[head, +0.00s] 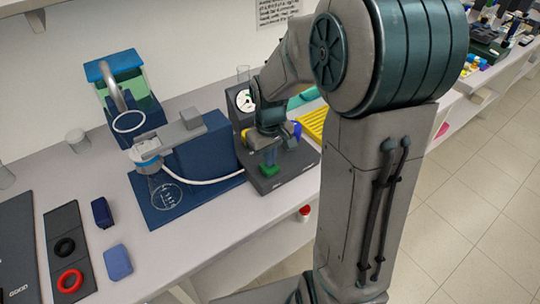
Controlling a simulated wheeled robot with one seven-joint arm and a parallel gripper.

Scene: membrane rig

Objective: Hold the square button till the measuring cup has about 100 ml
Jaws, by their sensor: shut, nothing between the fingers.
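My gripper (270,154) is shut and points down over the dark control box (297,176) right of the blue rig. Its fingertips are at a green square button (269,171) on the box's top. I cannot tell whether they touch it or press it down. The clear measuring cup (166,195) with white markings stands on the blue base plate (208,205), below the rig's grey and blue head (147,160). The liquid level in the cup is too small to read. A blue round part (297,131) shows beside my gripper.
A green tank with a blue lid (124,88) stands behind, and a white hose (215,181) runs to the box. A round gauge (244,101) is behind my wrist. Blue blocks (118,262) and a tray with rings (62,225) lie at left. My arm hides the bench's right part.

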